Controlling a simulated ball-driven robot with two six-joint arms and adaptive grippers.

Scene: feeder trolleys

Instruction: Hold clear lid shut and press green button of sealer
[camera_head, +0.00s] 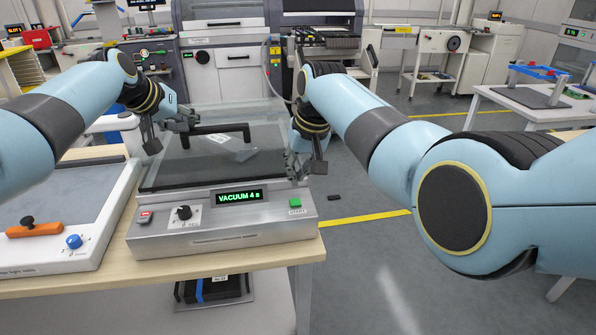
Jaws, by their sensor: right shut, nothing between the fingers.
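The sealer (222,238) is a silver box on the wooden table. Its green display (239,197) reads "VACUUM 4 s". The green button (295,203) is at the right of its front panel. The clear lid (175,172) lies down over the chamber, with a dark handle (214,130) near its far side. My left gripper (188,121) is at the lid's far left, by the handle; contact and finger opening are unclear. My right gripper (297,172) is shut and empty, just above and behind the green button, apparently not touching it.
A red switch (145,218) and a black knob (184,213) sit left of the display. A white device (60,240) with an orange handle stands left of the sealer. The table's right edge is close beside the sealer, with open floor beyond.

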